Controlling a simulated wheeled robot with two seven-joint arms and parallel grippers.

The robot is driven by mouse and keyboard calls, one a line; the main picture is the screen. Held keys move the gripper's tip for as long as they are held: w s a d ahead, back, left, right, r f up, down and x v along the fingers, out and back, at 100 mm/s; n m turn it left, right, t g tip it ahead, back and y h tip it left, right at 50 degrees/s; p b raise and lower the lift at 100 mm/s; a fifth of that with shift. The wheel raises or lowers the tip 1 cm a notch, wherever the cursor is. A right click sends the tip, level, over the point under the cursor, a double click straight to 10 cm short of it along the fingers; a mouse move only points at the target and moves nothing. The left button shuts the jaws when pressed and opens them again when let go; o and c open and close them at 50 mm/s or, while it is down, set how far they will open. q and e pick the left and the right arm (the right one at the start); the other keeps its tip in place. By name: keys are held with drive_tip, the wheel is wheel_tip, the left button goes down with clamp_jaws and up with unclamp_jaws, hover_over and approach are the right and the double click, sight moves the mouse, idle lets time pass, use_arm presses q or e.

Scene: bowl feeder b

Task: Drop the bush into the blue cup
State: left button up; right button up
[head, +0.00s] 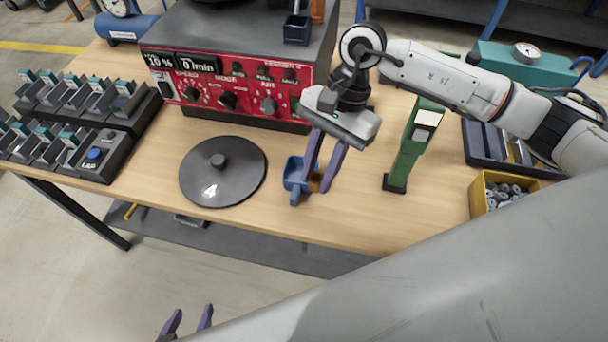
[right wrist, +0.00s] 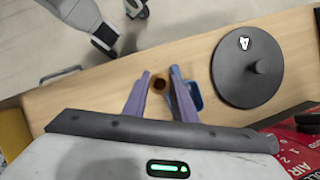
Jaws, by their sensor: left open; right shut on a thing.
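The bush (head: 315,184) is a small brown ring, also seen from above in the right wrist view (right wrist: 159,84). It sits between the purple fingers of my right gripper (head: 323,186), which is shut on it. The blue cup (head: 293,174) stands on the bench just left of the bush; one finger partly covers it. In the right wrist view the cup (right wrist: 194,96) lies just beyond the right-hand finger. I cannot tell the bush's height over the bench. My left gripper (head: 188,321) is open and empty, low at the bottom edge in front of the bench.
A black round lid (head: 223,178) marked 4 lies left of the cup. The red control box (head: 235,90) stands behind. A green device (head: 411,150) stands to the right, with a yellow bin (head: 478,200) of metal parts beyond. Component racks (head: 75,120) fill the left end.

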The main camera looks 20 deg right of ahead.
drive_tip(key=w+a+r+m+t+h, duration=0.15)
drive_tip(key=w+r+m+t, duration=0.55)
drive_tip(key=m, duration=0.9)
drive_tip(key=shift+g+y, duration=0.25)
drive_tip(key=shift+g, duration=0.45)
wheel_tip(320, 180, down, 5)
drive_tip(key=b, duration=0.4)
drive_tip(key=shift+w+a+f, duration=0.15)
drive_tip(key=o, duration=1.2)
drive_tip(key=v, duration=1)
drive_tip(key=shift+s, duration=0.2)
